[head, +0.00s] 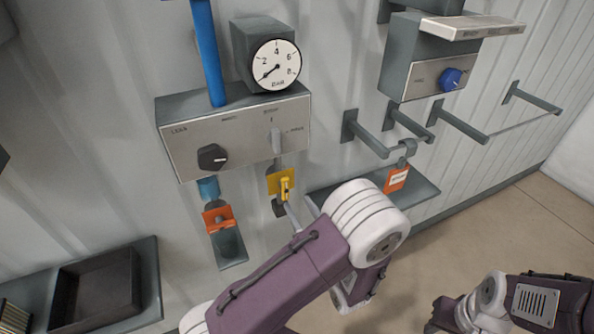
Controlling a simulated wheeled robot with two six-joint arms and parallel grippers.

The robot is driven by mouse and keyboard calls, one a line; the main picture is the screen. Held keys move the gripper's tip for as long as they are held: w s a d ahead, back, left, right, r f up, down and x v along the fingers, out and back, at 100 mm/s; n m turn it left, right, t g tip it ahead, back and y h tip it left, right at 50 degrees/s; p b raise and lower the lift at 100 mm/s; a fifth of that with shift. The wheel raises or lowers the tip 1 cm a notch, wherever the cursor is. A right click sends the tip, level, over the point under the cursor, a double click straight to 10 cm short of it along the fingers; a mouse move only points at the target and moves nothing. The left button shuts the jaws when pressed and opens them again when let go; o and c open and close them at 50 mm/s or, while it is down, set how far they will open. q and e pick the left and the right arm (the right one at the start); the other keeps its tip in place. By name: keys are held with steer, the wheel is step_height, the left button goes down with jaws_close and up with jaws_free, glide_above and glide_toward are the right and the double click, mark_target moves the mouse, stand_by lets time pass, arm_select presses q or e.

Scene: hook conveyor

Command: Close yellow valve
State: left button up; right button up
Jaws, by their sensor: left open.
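The yellow valve, a yellow plate with a small upright yellow handle (285,188), hangs below the right part of the grey control box on the wall. My left gripper (290,215) is at the lower end of this valve, mostly hidden behind my purple left arm. Only a slim light finger and a dark part show there. It is open, and I cannot tell whether it touches the handle. My right arm shows at the bottom right; its gripper is not visible.
An orange valve (218,220) hangs left of the yellow one, under the control box (235,135). A gauge (276,65) stands above. Hooks (365,135) stick out at right, with an orange tag (397,179). A dark tray (95,287) is at lower left.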

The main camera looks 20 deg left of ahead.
mark_target(286, 188)
arm_select(q)
steer(key=p+x, duration=0.3)
steer(key=x, duration=0.5)
steer(key=shift+w+a, duration=0.1)
steer(key=shift+a, duration=0.25)
steer(key=shift+w+a+f+p, duration=0.15)
steer(key=shift+w+a+p, duration=0.15)
steer(key=shift+a, duration=0.1)
jaws_close()
